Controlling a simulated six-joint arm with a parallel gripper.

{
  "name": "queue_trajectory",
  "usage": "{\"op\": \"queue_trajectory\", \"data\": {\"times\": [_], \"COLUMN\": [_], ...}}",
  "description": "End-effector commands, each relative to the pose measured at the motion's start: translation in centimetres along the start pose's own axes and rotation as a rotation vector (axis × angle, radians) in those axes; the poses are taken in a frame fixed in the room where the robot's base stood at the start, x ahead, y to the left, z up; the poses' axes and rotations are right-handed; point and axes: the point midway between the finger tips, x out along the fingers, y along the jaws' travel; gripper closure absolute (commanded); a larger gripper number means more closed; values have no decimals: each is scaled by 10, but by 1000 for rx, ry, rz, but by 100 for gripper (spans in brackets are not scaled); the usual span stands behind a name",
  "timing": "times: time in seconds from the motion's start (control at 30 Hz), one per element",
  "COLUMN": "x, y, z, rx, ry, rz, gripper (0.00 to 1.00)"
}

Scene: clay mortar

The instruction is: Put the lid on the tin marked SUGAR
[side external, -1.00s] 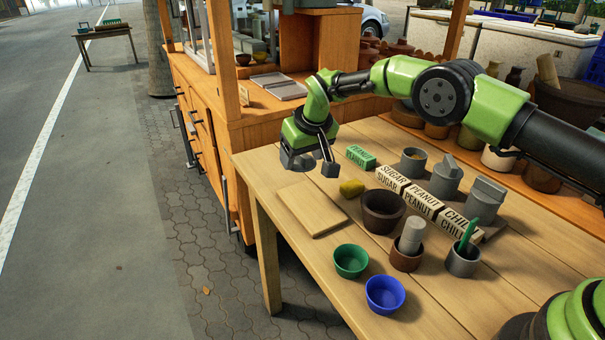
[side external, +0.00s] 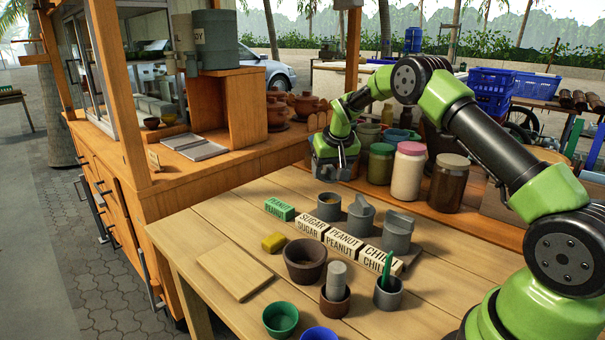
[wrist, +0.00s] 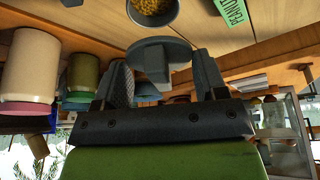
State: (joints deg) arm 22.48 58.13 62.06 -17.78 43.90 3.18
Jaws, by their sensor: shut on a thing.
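My gripper (side external: 334,172) is up in the air beyond and above the open grey tin (side external: 329,207). In the wrist view my gripper (wrist: 163,66) is shut on a grey round lid (wrist: 160,50) by its grip, with the disc facing the tin. The open tin (wrist: 152,12) shows there too, with yellowish grains inside, apart from the lid. In the side view the lid is hard to tell from the fingers. The SUGAR label block (side external: 311,225) stands in front of the open tin. Two grey tins with lids, middle (side external: 360,217) and right (side external: 398,233), stand behind PEANUT and CHILI blocks.
A brown bowl (side external: 305,262), small cups and a board (side external: 234,272) lie nearer. Large jars (side external: 408,170) stand behind the table.

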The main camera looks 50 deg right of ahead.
Motion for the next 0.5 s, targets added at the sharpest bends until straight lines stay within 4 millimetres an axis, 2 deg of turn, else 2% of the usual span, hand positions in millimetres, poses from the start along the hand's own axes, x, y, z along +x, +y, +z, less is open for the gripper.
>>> {"op": "queue_trajectory", "data": {"times": [0.5], "x": [35], "y": [2], "z": [15], "rx": [4], "ry": [0], "rz": [1], "gripper": [57]}}
